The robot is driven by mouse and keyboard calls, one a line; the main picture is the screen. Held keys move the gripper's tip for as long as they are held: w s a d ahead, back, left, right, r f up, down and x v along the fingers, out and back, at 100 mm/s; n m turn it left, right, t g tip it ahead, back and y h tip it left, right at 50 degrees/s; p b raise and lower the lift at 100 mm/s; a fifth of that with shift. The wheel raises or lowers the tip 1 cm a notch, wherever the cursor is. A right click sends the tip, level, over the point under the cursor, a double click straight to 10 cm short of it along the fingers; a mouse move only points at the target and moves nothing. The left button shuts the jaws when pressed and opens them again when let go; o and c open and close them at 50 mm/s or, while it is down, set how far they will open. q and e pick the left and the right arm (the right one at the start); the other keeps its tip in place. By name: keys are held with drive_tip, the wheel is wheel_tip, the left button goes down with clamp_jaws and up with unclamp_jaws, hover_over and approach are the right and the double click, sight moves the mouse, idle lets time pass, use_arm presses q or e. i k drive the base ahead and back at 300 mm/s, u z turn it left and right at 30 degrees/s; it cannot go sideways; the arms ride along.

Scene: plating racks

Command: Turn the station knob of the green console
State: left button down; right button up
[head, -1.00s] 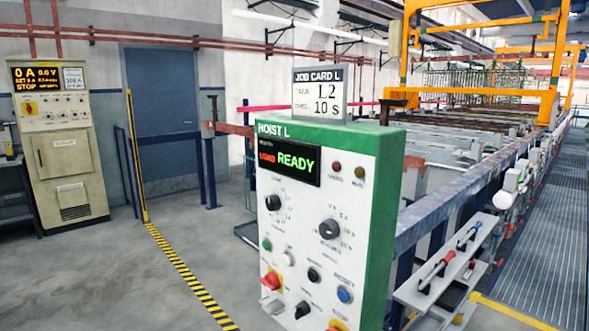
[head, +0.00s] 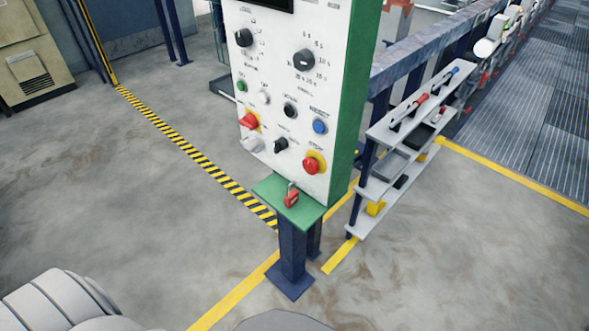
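The green console (head: 350,100) stands ahead of me, upright on a dark blue post, with a white front panel. Its display is mostly cut off at the top edge. Two large black knobs sit high on the panel: an upper left knob (head: 244,38) and a right knob (head: 304,60) ringed by small marks. Their labels are too small to read now, so I cannot tell for certain which is the station knob. Below are smaller black knobs, green, white and blue buttons, a red switch (head: 249,121) and a red emergency button (head: 312,165). Neither gripper is in view.
A red padlock-like item (head: 291,196) is on the console's green ledge. A grey shelf unit (head: 405,135) with tools stands close on the right. A beige cabinet (head: 32,60) is at far left. The floor before the console is clear, with yellow lines.

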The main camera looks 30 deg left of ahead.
sight(244, 38)
drive_tip(key=z, duration=1.6)
drive_tip(key=k, duration=0.95)
drive_tip(key=u, duration=1.75)
drive_tip(key=i, duration=0.5)
